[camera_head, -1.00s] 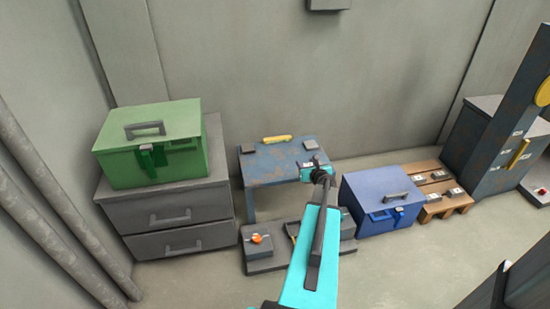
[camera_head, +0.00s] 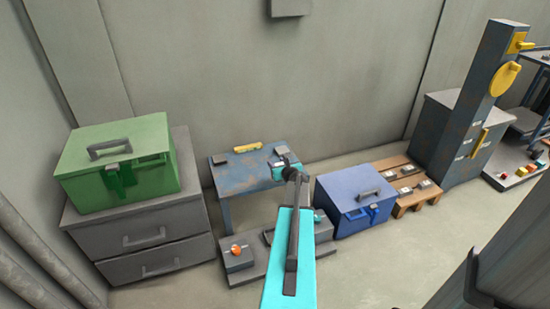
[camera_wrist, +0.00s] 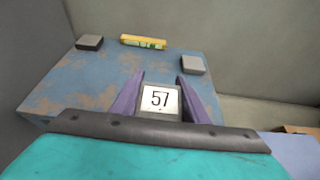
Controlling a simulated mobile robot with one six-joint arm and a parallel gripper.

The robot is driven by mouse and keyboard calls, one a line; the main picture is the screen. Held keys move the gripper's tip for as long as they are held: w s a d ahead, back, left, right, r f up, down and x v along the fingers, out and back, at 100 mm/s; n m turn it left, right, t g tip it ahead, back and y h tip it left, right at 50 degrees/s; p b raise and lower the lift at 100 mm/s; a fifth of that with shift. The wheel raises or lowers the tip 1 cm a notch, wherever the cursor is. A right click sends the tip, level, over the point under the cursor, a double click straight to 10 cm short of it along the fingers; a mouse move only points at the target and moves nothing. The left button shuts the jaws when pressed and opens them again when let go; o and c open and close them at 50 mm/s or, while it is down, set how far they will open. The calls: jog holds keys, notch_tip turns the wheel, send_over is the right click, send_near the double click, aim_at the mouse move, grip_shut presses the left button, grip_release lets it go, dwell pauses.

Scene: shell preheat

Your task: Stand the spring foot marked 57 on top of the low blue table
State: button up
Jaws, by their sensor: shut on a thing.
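The spring foot marked 57 (camera_wrist: 160,100) is between the two purple fingers of my gripper (camera_wrist: 160,88) in the wrist view, its number plate facing the camera. My gripper is shut on it. The low blue table (camera_wrist: 85,80) with worn, rusty patches lies beyond and below the fingers. In the head view, the table (camera_head: 235,180) stands against the back wall and my gripper (camera_head: 277,167) is over its right part. My arm hides some of that side. I cannot tell whether the foot touches the tabletop.
The tabletop holds a grey block at the back left (camera_wrist: 90,42), another at the right (camera_wrist: 193,65), and a yellow item (camera_wrist: 143,41) at the back. A blue box (camera_head: 345,195) stands right of the table, grey drawers (camera_head: 140,220) with a green box (camera_head: 115,165) left.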

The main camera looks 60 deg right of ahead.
jog(key=w+d+f, duration=0.1)
jog(key=w+d, duration=0.5)
jog(key=d, duration=0.3)
jog(key=shift+w+d+b, duration=0.25)
jog(key=shift+d+b, duration=0.1)
jog(key=shift+b, duration=0.05)
jog(key=shift+f+b, duration=0.75)
jog(key=shift+f, duration=1)
jog(key=shift+f, duration=0.15)
jog(key=o, duration=1.3)
jog(key=shift+s, duration=0.1)
jog(key=p+v, duration=0.1)
jog(key=v, duration=1.1)
jog(key=shift+p, duration=0.35)
